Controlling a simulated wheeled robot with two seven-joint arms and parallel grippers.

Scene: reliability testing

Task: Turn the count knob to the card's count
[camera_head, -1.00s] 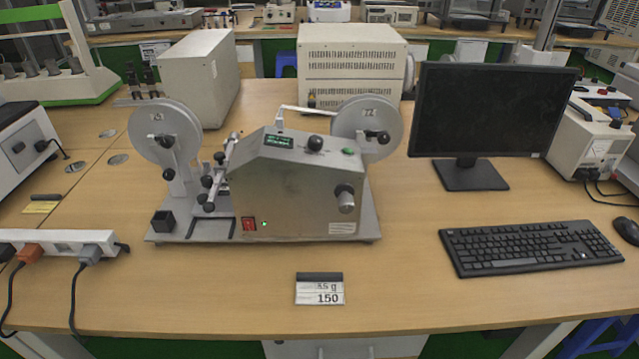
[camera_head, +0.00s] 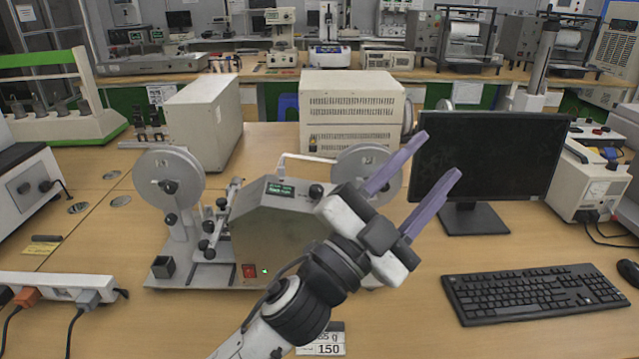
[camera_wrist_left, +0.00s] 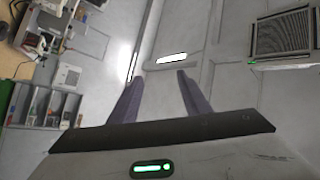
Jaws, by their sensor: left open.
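The metal winding machine (camera_head: 262,232) stands mid-table with a small green display (camera_head: 280,188) and a black knob (camera_head: 316,192) on its top. The silver-and-black knob on its front right is hidden behind my left arm. The white card (camera_head: 331,349) reads 150 and is partly covered by my arm. My left gripper (camera_head: 441,154) is raised in front of the machine's right side, its purple fingers spread and pointing up and right. In the left wrist view nothing is between the fingers (camera_wrist_left: 155,77). My right gripper is not in view.
A monitor (camera_head: 485,135) stands behind the fingertips in the picture, with a keyboard (camera_head: 545,292) before it. A power strip (camera_head: 55,287) lies at left. The table between machine and keyboard is clear.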

